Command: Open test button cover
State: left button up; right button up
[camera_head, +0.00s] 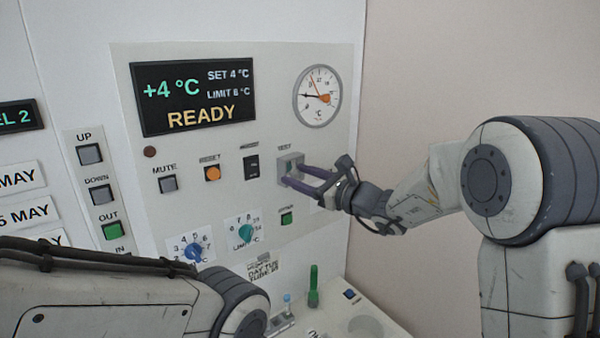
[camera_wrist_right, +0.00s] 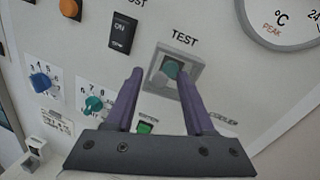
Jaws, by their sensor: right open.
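The test button cover (camera_head: 283,158) is a small grey raised housing under the word TEST on the upright panel. I cannot tell whether a clear lid lies over the button. My right gripper (camera_head: 294,175) is open, with its two purple fingers pointing at the cover. In the right wrist view the open fingers (camera_wrist_right: 159,74) reach the cover's lower part, with nothing held between them. Contact is unclear. My left gripper is out of view.
A black ON switch (camera_wrist_right: 122,33) sits left of the cover, and a round gauge (camera_head: 317,96) is above it. A green button (camera_head: 287,217) and two knobs sit below. A green upright handle (camera_head: 313,286) stands on the ledge under the panel.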

grip_shut()
dwell(1.4)
